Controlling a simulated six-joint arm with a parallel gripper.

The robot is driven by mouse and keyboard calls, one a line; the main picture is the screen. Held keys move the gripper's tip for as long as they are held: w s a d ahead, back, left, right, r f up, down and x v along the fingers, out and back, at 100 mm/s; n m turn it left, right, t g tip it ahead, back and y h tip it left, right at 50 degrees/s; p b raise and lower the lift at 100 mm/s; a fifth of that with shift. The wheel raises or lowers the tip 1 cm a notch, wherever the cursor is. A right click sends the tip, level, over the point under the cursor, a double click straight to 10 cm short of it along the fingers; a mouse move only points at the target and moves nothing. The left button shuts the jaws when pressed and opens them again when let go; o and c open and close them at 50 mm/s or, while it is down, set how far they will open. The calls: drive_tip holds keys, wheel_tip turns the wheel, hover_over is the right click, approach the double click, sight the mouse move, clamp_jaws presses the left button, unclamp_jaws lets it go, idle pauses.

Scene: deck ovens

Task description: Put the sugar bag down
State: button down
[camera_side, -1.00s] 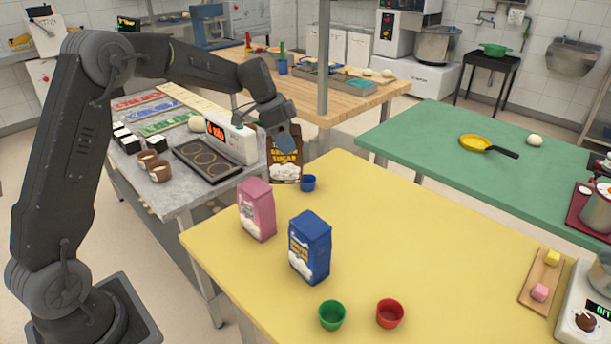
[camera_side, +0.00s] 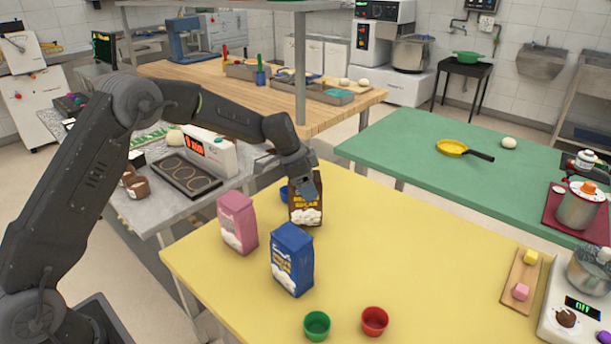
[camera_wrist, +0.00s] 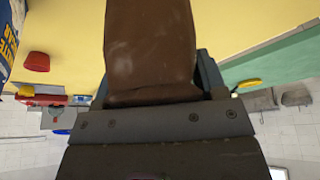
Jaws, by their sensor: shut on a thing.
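The brown sugar bag (camera_side: 307,212), with a dark label and a white picture low on its front, is upright in the side view, at the far left part of the yellow table (camera_side: 420,270). My gripper (camera_side: 304,186) is above it and shut on its top. In the wrist view my gripper (camera_wrist: 152,90) has the brown bag (camera_wrist: 150,45) between its jaws, and the bag hides part of the table. I cannot tell whether the bag's base touches the tabletop.
A pink bag (camera_side: 237,222) and a blue bag (camera_side: 292,260) stand nearer the camera. A blue cup (camera_side: 284,194) is close at the brown bag's left. Green (camera_side: 316,325) and red (camera_side: 374,321) cups stand in front. The table's middle right is clear.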

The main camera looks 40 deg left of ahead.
drive_tip(key=shift+w+f, duration=0.1)
drive_tip(key=shift+f, duration=0.7)
drive_tip(key=shift+c, duration=0.8)
unclamp_jaws()
drive_tip(key=shift+f, duration=0.2)
